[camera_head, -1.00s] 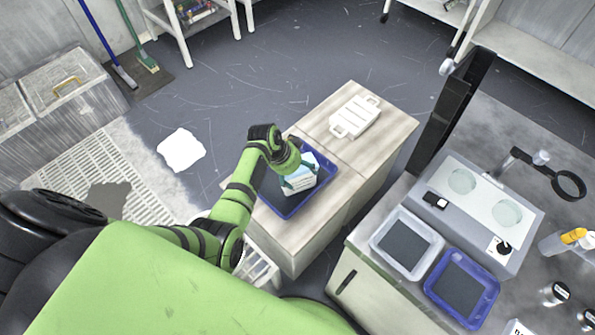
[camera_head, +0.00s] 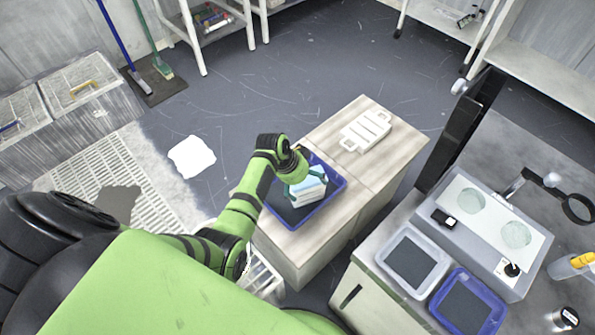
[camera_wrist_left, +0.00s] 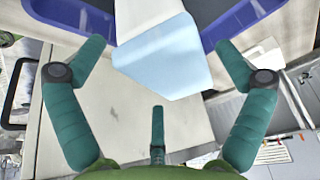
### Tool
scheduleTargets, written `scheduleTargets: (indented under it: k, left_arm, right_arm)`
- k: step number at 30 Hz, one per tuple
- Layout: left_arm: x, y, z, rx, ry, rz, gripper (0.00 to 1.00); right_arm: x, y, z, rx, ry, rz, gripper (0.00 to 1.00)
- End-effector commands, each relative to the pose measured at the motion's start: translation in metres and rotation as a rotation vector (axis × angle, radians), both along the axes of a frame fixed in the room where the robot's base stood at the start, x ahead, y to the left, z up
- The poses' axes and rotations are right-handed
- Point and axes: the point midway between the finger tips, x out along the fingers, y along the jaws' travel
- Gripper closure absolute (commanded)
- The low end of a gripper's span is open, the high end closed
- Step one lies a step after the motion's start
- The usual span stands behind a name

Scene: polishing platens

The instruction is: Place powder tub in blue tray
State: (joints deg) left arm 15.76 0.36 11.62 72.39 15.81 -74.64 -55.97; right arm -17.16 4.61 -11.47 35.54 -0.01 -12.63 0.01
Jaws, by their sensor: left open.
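The powder tub (camera_head: 311,187), a white block with a light-blue face, is in the blue tray (camera_head: 325,208) on the wooden cabinet. In the left wrist view the tub's pale-blue face (camera_wrist_left: 165,62) fills the top middle, and the blue tray's rim (camera_wrist_left: 243,18) shows at either side of it. My left gripper (camera_head: 297,187) is at the tub, at its near left side. Its teal fingers are open, with gaps between the fingertips (camera_wrist_left: 160,48) and the tub. Whether the tub sits flat on the tray floor is hard to tell. My right gripper is not in view.
A white slotted rack (camera_head: 366,131) lies farther back on the same wooden top (camera_head: 385,165). On the grey bench at right stand a clear tray (camera_head: 383,262), a second blue tray (camera_head: 440,318) and a two-disc machine (camera_head: 490,225). A dark upright panel (camera_head: 455,135) rises between.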

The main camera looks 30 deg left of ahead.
Motion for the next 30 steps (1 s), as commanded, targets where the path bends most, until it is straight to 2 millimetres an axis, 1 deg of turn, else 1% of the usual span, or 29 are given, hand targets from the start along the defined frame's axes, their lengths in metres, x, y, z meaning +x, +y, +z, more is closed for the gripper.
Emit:
scheduleTargets:
  k: [1,9,12,15,20,28,30]
  left_arm:
    - [-0.003,0.003,0.012,0.003,-0.003,0.001,0.00]
    - [-0.019,0.018,0.065,0.002,-0.003,-0.001,0.00]
    - [-0.024,0.022,0.080,0.002,-0.002,0.000,0.00]
    - [-0.027,0.025,0.090,0.001,-0.001,-0.001,0.00]
    - [-0.030,0.027,0.097,0.000,0.001,0.000,0.00]
    - [-0.030,0.027,0.097,0.000,0.001,0.000,0.00]
    - [-0.033,0.026,0.096,0.004,0.004,0.004,0.00]
  right_arm:
    - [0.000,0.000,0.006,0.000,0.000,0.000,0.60]
    - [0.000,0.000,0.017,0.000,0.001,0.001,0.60]
    - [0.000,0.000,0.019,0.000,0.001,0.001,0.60]
    - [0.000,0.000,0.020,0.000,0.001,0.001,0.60]
    - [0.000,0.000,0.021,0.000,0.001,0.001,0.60]
    - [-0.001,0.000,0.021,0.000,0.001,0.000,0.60]
    - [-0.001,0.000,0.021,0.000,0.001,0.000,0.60]
